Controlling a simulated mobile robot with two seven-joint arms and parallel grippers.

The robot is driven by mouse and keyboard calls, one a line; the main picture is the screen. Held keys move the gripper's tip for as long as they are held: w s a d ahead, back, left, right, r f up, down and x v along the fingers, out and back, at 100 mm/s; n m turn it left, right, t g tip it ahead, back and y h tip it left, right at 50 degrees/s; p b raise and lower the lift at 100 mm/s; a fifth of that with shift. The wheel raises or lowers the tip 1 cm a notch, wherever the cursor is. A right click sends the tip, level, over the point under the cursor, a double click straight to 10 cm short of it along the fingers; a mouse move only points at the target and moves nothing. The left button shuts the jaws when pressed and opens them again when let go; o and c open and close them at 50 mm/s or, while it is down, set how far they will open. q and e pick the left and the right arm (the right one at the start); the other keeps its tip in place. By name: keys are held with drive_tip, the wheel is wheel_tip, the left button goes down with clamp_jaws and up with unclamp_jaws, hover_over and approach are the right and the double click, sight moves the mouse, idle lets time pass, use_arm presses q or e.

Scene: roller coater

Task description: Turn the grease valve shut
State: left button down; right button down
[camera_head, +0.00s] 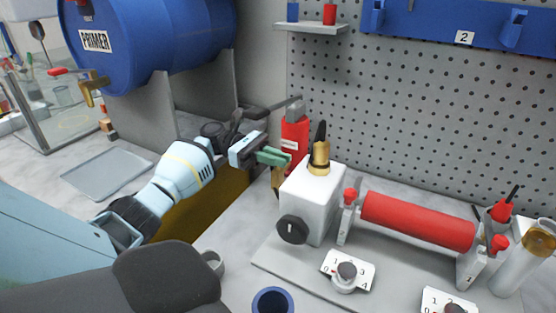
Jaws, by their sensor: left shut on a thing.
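My left gripper (257,153) reaches in from the left and is shut on a green lever handle (274,158). The lever sits above a small brass fitting (276,179), just left of the white gearbox-like block (313,198); this looks like the grease valve. The gripper hides the left part of the lever, and how the fitting joins the block is hard to see. My right gripper is not in view.
A red canister (295,142) stands just behind the lever. A red roller (418,220), a black knob (292,229) and a numbered dial (346,272) are to the right. A blue primer drum (150,40) with a brass tap (91,88) is upper left. A blue cup (272,301) stands in front.

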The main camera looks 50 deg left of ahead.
use_arm(q)
drive_tip(key=shift+r, duration=0.1)
drive_tip(key=c, duration=1.5)
unclamp_jaws()
drive_tip(key=shift+d, duration=0.1)
